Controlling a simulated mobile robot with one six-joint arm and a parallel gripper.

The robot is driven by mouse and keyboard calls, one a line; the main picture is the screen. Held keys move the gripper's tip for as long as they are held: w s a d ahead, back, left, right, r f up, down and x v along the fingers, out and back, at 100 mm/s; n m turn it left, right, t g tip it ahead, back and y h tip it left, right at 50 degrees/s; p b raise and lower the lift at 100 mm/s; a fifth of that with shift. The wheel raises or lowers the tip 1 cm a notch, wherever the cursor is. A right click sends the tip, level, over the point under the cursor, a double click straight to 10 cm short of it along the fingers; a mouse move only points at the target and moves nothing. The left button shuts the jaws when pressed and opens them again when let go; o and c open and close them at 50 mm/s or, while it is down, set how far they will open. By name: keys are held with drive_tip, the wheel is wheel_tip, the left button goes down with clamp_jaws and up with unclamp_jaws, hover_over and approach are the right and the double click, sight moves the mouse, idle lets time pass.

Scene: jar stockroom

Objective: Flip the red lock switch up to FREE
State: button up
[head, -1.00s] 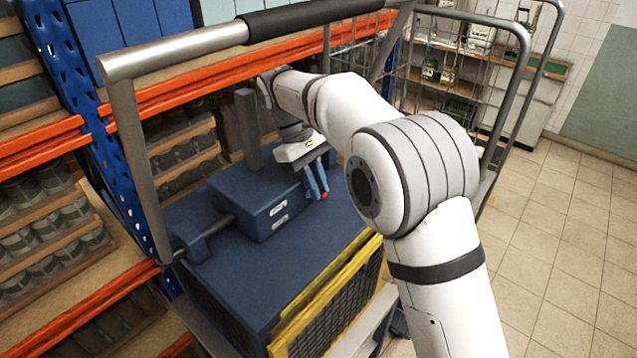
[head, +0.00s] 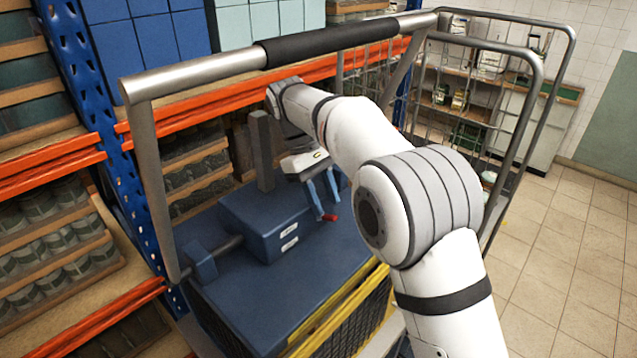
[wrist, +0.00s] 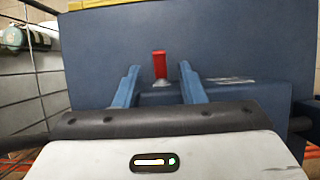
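The red lock switch (head: 331,218) sticks out by the blue box (head: 265,222) on the cart's dark blue top. In the wrist view the red switch (wrist: 160,65) stands on a small grey base, in the gap between my two fingers. My gripper (head: 328,200) is open, its blue fingers apart. In the wrist view my gripper (wrist: 160,75) shows clear space on both sides of the switch, and I see no contact. Pale labels (head: 290,236) are on the box's side, too small to read.
A metal push handle (head: 200,78) with a black grip arches over the cart. Shelves with orange beams (head: 60,165) and jars line the left. Tiled floor (head: 555,270) is open at right.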

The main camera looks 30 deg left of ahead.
drive_tip(key=shift+v, duration=2.7)
